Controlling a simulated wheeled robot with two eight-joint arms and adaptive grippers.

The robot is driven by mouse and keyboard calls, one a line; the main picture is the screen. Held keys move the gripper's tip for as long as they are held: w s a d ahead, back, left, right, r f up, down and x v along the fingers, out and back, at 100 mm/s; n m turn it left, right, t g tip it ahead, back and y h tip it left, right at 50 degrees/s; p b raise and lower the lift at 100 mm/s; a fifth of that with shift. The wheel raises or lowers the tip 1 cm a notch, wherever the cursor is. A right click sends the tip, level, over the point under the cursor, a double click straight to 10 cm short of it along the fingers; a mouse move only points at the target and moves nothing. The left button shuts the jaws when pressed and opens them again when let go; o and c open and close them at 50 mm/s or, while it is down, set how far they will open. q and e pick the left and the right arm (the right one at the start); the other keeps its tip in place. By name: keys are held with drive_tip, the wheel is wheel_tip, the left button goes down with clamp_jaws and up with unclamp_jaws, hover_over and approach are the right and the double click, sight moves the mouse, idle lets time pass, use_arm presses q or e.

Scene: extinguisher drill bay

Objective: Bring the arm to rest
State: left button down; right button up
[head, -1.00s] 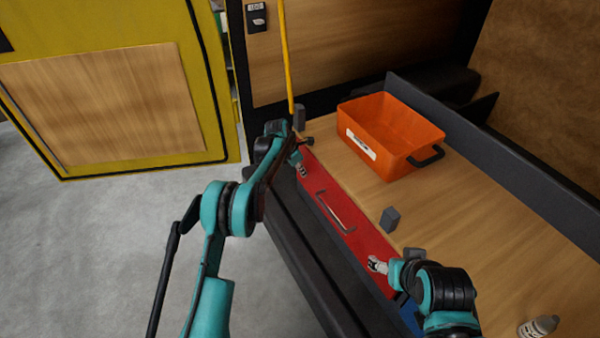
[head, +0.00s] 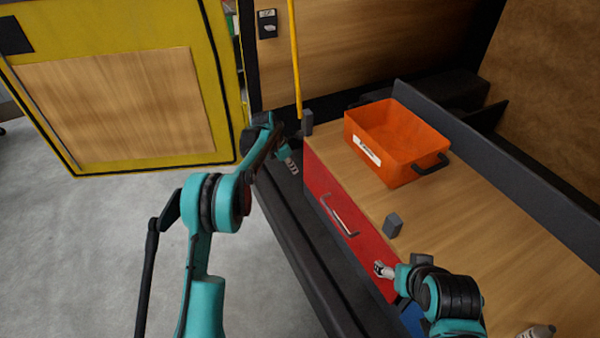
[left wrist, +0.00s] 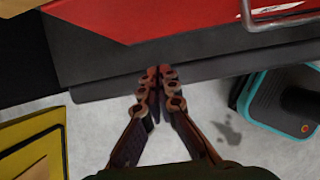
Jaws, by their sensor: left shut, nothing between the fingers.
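My left arm comes in from the left in the head view, bent at a teal elbow. Its gripper (head: 291,166) is beside the left end of the red drawer front, over the dark ledge. In the left wrist view its fingertips (left wrist: 158,78) are together, with nothing between them. The red drawer front (head: 372,238) with its metal handle (head: 340,217) lies beyond the fingertips and apart from them. My right gripper (head: 383,270) is in front of the right part of the red front; its fingers are too small to read.
An orange bin (head: 395,145) and a small grey block (head: 393,225) stand on the wooden worktop (head: 470,225). A white bottle (head: 538,332) is at the lower right edge. A yellow-framed panel (head: 125,105) stands at the left. Grey floor (head: 90,240) there is open.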

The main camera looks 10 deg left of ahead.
use_arm(q)
drive_tip(key=s+a+r+m+t+y, duration=0.25)
drive_tip(key=s+r+m, duration=0.85)
drive_tip(key=s+r, duration=0.75)
drive_tip(key=s+a+f+m+t, duration=0.1)
drive_tip(key=s+m, duration=0.6)
drive_tip(key=s, duration=0.5)
drive_tip(key=s+a+f+m+t+y, duration=0.1)
drive_tip(key=s+m, duration=0.5)
drive_tip(key=s, duration=0.6)
drive_tip(key=shift+s+a+f+m, duration=0.25)
drive_tip(key=shift+a+f+m, duration=0.15)
drive_tip(key=shift+f, duration=0.3)
